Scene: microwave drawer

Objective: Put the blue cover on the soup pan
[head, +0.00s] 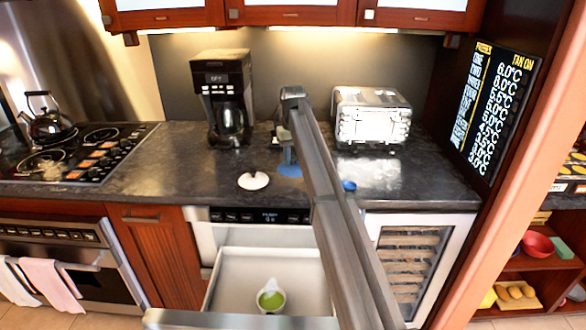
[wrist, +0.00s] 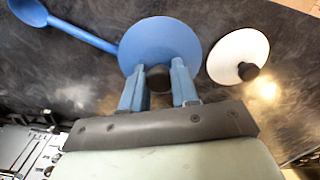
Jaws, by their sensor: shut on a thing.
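The blue cover (wrist: 160,40) is a flat round disc with a dark knob. My gripper (wrist: 158,80) has its two blue fingers on either side of that knob, shut on it. In the head view, the cover (head: 289,171) shows partly at the counter, under my gripper (head: 288,160); I cannot tell whether it still touches the counter. The soup pan (head: 271,307) appears to be the small pale pan with green contents inside the open drawer (head: 225,283), below the counter. My arm hides part of the drawer's right side.
A white lid with a dark knob (head: 253,181) lies left of the blue cover; it also shows in the wrist view (wrist: 238,48). A blue spoon (wrist: 75,32) lies on the other side. A coffee maker (head: 222,95) and toaster (head: 371,118) stand behind on the counter (head: 190,165).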

